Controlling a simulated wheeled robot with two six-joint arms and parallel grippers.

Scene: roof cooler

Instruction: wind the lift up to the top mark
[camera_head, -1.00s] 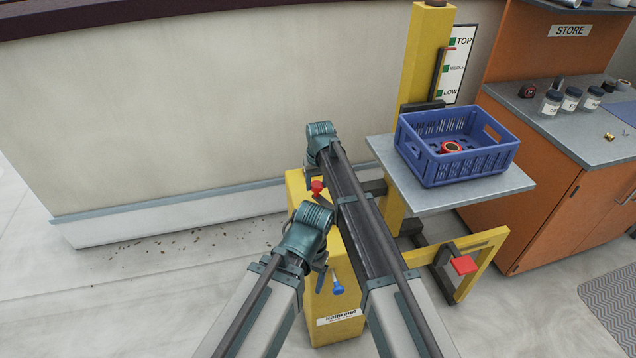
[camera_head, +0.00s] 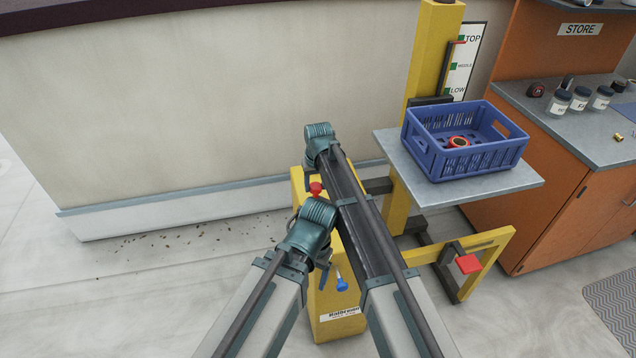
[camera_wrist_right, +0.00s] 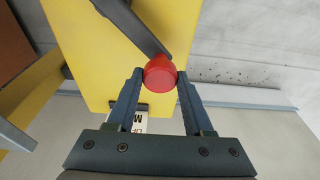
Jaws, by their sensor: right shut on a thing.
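The yellow lift mast (camera_head: 431,50) carries a grey platform (camera_head: 392,158) with a blue crate (camera_head: 470,160) on it. A red pointer (camera_head: 456,42) on the mast is close to the green TOP mark (camera_head: 462,38), apparently slightly below it. The winch is a yellow box (camera_head: 332,305) with a dark crank (camera_wrist_right: 132,25) and red knob (camera_wrist_right: 160,72). My right gripper (camera_wrist_right: 158,80) is shut on the knob, one finger on each side. In the head view the knob (camera_head: 316,188) shows between my arm links, which hide most of the crank. My left gripper cannot be made out.
A red ring-shaped roll (camera_head: 458,142) lies in the crate. An orange cabinet (camera_head: 545,215) with jars on its grey top stands close right of the platform. A red pedal (camera_head: 468,264) is low beside the lift frame. The floor at left is clear except scattered debris.

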